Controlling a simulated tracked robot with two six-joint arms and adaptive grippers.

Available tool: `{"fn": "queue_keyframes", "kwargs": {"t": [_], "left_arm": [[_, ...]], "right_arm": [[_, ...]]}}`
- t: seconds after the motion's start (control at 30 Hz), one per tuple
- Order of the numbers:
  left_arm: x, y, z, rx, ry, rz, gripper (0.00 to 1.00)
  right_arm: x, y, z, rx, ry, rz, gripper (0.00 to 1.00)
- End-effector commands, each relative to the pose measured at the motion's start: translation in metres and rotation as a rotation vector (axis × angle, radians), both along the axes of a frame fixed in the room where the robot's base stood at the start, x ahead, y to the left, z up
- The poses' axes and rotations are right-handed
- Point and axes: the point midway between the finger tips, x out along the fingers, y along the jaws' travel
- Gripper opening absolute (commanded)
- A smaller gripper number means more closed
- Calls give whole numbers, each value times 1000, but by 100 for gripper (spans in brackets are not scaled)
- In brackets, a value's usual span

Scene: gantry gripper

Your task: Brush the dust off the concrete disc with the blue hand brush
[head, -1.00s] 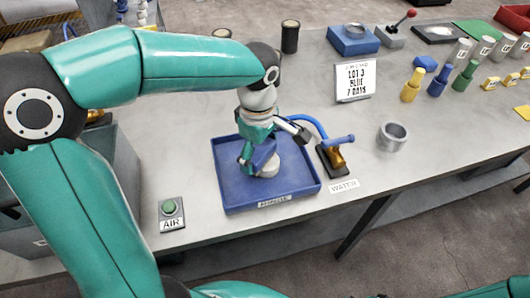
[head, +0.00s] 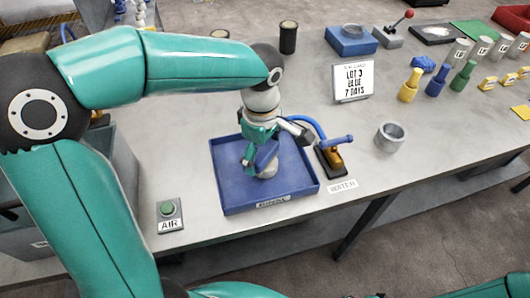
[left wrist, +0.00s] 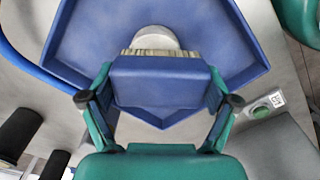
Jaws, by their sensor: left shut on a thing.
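My left gripper (head: 258,152) is over the blue tray (head: 300,187), shut on the blue hand brush (head: 268,157). In the left wrist view the brush (left wrist: 158,80) sits between the two fingers, with its pale bristles (left wrist: 165,53) pointing at the grey concrete disc (left wrist: 156,36). The disc (head: 269,171) lies in the tray, partly hidden by the brush and gripper. The bristles are at the disc's edge in the wrist view; I cannot tell whether they touch it. Dust on the disc is too small to make out. My right gripper is not in view.
A brass water valve (head: 331,158) with a blue handle and hose stands just right of the tray. A grey ring-shaped cup (head: 390,136) is further right. A green AIR button (head: 168,210) is at front left. A sign (head: 353,81) stands behind. Bare bench lies between them.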

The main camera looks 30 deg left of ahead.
Motion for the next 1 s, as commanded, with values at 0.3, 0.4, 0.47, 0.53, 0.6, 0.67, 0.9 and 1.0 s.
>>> {"fn": "queue_keyframes", "kwargs": {"t": [0.3,0.4,0.47,0.53,0.6,0.67,0.9,1.0], "left_arm": [[-1,8,23,0,-1,-8,55],[-1,8,31,0,0,-7,55],[-1,8,36,0,0,-7,55],[-1,8,41,0,-1,-7,55],[-1,7,47,0,-1,-7,55],[-1,7,52,0,0,-7,55],[-1,7,71,0,-1,-8,55],[-1,7,77,0,-1,-8,55]], "right_arm": [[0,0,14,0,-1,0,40],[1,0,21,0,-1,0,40],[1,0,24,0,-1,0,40],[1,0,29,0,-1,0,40],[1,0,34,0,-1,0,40],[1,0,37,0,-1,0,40],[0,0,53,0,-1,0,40],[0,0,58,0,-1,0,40]]}}
